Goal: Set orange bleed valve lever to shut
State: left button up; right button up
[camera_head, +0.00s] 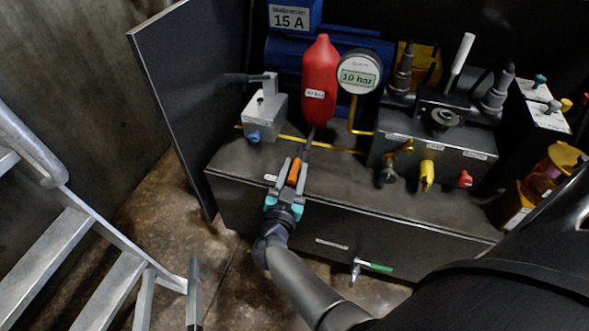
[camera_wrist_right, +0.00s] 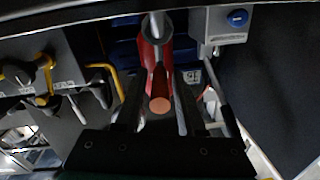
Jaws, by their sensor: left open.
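The orange bleed valve lever (camera_head: 293,172) stands on the dark bench top in front of the red pressure bottle (camera_head: 320,80). My right gripper (camera_head: 292,168) reaches it from the front, with one finger on each side of the orange handle. In the right wrist view the round orange end (camera_wrist_right: 160,105) shows between the fingers. Whether the fingers press on it cannot be told. The lever's base is mostly hidden by the gripper.
A grey box with a blue knob (camera_head: 254,136) stands left of the lever. A valve block (camera_head: 437,150) with brass, yellow and red knobs stands right. A gauge (camera_head: 359,73) reads 10 bar. A green-handled tap (camera_head: 374,266) juts from the bench front. Metal stairs (camera_head: 60,250) are at left.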

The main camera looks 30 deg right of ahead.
grip_shut()
dwell(1.1)
